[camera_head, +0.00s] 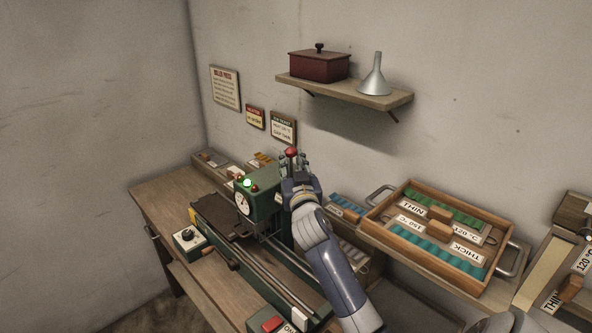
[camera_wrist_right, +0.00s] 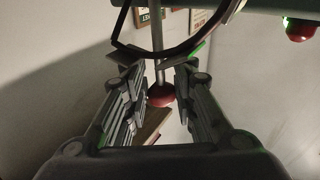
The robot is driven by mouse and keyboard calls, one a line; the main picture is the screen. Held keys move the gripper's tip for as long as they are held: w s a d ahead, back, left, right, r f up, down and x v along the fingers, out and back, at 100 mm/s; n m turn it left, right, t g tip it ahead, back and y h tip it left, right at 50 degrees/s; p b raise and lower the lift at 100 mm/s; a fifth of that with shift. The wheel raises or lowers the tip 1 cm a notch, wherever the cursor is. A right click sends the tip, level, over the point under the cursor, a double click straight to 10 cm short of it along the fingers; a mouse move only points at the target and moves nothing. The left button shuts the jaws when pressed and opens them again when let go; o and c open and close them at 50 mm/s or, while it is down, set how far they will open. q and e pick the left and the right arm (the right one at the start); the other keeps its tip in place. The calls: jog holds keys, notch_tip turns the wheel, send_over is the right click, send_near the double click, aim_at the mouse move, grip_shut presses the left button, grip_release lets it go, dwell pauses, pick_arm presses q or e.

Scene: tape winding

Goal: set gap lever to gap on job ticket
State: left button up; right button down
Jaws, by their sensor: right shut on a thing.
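The green machine (camera_head: 264,205) stands on the bench with a round dial (camera_head: 243,203) and a lit green lamp on its head. The gap lever's red knob (camera_head: 291,152) shows at the tip of my right gripper (camera_head: 293,168). In the right wrist view the red knob (camera_wrist_right: 161,95) and its thin rod (camera_wrist_right: 159,60) lie between the fingers of my right gripper (camera_wrist_right: 163,85), which is shut on the lever. My left gripper is out of view.
A wooden tray (camera_head: 372,226) of green and teal pieces stands to the right. A control box with a black knob (camera_head: 187,238) and a red button (camera_head: 270,325) sit at the front. A shelf (camera_head: 345,91) with a red box and funnel is above.

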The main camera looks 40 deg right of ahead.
jog(key=shift+s+a+f+n+t+y+b, duration=0.1)
jog(key=shift+a+f+n+t+b, duration=0.15)
jog(key=shift+a+n+t+b, duration=0.75)
jog(key=shift+a+f+n+t+y+b, duration=0.1)
jog(key=shift+a+f+n+b, duration=0.25)
jog(key=shift+n+b, duration=0.8)
jog(key=shift+s+a+f+n+t+y+b, duration=0.15)
jog(key=shift+a+n+t+b, duration=0.5)
jog(key=shift+b, duration=0.95)
jog(key=shift+w+a, duration=0.1)
jog(key=shift+a, duration=0.05)
jog(key=c, duration=1.3)
grip_release()
jog(key=v, duration=1.2)
jog(key=shift+r, duration=0.2)
jog(key=shift+a, duration=0.1)
